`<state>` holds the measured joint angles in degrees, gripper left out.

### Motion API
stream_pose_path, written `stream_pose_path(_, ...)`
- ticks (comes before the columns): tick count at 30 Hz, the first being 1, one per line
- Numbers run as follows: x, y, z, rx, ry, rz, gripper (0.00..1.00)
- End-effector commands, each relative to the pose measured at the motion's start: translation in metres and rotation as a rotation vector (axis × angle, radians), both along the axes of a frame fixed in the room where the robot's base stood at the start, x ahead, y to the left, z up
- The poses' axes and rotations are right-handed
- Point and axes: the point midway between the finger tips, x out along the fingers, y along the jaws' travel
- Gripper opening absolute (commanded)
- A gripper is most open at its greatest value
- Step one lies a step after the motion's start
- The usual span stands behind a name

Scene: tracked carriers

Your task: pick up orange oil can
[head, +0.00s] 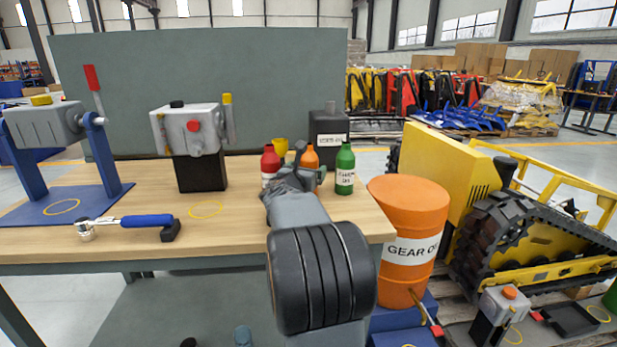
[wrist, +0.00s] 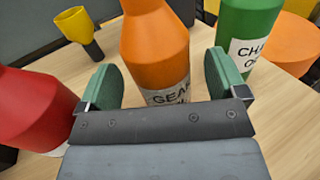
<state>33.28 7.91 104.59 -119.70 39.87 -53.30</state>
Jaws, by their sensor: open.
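The orange oil can (head: 309,158) stands upright on the wooden workbench, partly hidden behind my gripper (head: 300,180). In the wrist view the orange oil can (wrist: 155,48) stands just ahead, with a white label reading "GEAR". My gripper (wrist: 160,82) is open, its two green-padded fingers on either side of the can's lower part. I see a gap between each finger and the can. The can's base is hidden behind the gripper's dark front plate.
A red bottle (wrist: 28,105) is close by the left finger, and a green bottle (wrist: 247,30) stands behind the right finger. A yellow funnel (wrist: 78,28) and a dark container (head: 328,127) are behind. An orange gear oil drum (head: 405,215) stands right of the workbench (head: 240,180).

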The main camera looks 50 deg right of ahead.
Motion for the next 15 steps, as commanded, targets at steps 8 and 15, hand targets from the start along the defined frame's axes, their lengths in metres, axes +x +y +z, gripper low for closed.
stream_pose_path(8,0.008,-0.018,0.000,0.000,0.000,0.002,0.91)
stream_pose_path(15,0.008,-0.018,0.000,0.000,0.000,0.003,0.87)
